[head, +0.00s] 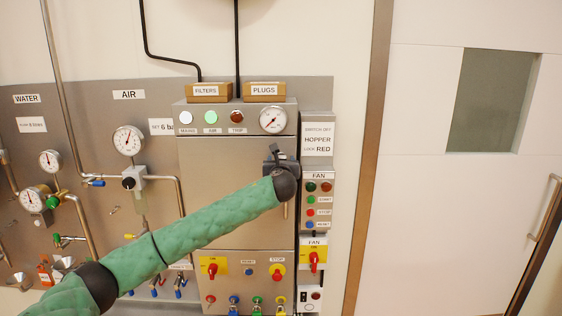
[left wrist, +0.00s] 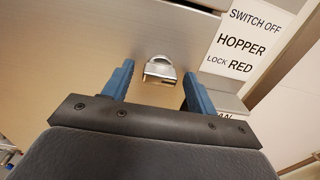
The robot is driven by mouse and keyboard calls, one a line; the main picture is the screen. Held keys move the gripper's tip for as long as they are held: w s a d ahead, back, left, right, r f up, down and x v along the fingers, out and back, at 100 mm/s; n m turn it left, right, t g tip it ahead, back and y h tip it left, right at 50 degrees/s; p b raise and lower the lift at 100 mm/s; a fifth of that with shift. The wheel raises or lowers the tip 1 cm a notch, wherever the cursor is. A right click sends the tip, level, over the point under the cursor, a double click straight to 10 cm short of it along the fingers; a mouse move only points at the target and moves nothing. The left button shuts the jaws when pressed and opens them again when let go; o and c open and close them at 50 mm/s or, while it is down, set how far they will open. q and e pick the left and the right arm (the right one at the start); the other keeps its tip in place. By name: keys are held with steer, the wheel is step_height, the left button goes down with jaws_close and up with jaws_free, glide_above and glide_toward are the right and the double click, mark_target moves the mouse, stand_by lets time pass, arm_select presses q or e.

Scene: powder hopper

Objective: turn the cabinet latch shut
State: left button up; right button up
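The cabinet (head: 230,160) is a steel box in the middle of the head view, with a closed-looking front door. The latch (left wrist: 160,69) is a small shiny metal piece on the cabinet front in the left wrist view. My left gripper (left wrist: 157,85) has two blue fingers spread apart, one on each side of the latch with gaps between. Nothing is held. In the head view my left gripper (head: 280,160) is at the cabinet's upper right, and my green-sleeved arm hides the latch there. My right gripper is in neither view.
A fan panel (head: 319,205) with buttons stands right of the cabinet. A sign (left wrist: 241,43) is close to the right finger. Boxes labelled filters (head: 209,92) and plugs (head: 264,92) sit on top. Gauges, pipes and valves cover the left wall. Switches line the cabinet's lower front.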

arm_select(q)
steer(key=c, duration=0.9)
steer(key=shift+f+n+b, duration=0.15)
steer(key=shift+n+b, duration=0.35)
steer(key=shift+b, duration=0.25)
arm_select(e)
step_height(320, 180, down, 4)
steer(key=b, duration=0.3)
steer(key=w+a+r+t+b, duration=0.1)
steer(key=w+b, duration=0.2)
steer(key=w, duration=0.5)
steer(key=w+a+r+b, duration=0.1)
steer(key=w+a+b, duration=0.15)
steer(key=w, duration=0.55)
arm_select(q)
steer(key=shift+n+b, duration=2.8)
steer(key=shift+n, duration=5.8)
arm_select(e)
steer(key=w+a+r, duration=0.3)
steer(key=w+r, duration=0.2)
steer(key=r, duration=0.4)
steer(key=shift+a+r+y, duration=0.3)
arm_select(q)
steer(key=o, duration=1)
